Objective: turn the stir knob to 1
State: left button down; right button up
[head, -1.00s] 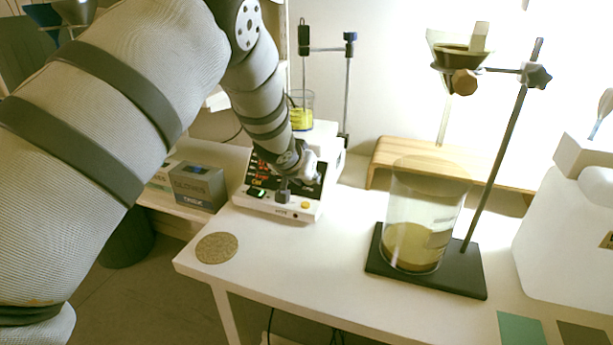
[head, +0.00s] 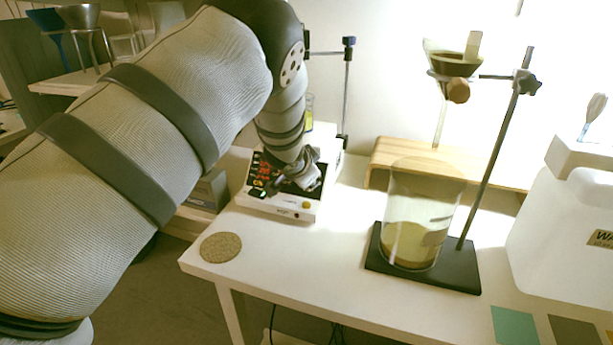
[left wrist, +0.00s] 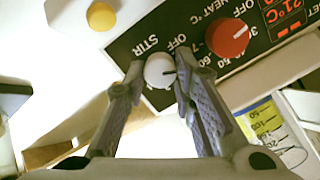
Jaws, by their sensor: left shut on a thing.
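The stir knob (left wrist: 160,74) is a round white knob with a dark pointer line, beside the word STIR on the black panel of the white hotplate (head: 262,207). My left gripper (left wrist: 158,69) is shut on it, one finger on each side. The pointer line faces right in the left wrist view. The fingers cover part of the scale, so I cannot tell which mark it meets. In the head view my left gripper (head: 305,180) is at the panel and hides the knob. My right gripper is not in view.
A red heat knob (left wrist: 228,37) sits close to the right finger. A yellow button (left wrist: 101,16) is at the panel's other side. A graduated beaker (left wrist: 268,125) shows at right. The large beaker (head: 415,225) on a stand base and a cork disc (head: 221,247) share the table.

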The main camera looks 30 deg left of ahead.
pick_arm(q)
jog(key=shift+m, duration=0.5)
jog(key=shift+f, duration=0.1)
jog(key=c, duration=1.3)
grip_release()
jog(key=shift+c, duration=0.2)
jog(key=v, duration=1.2)
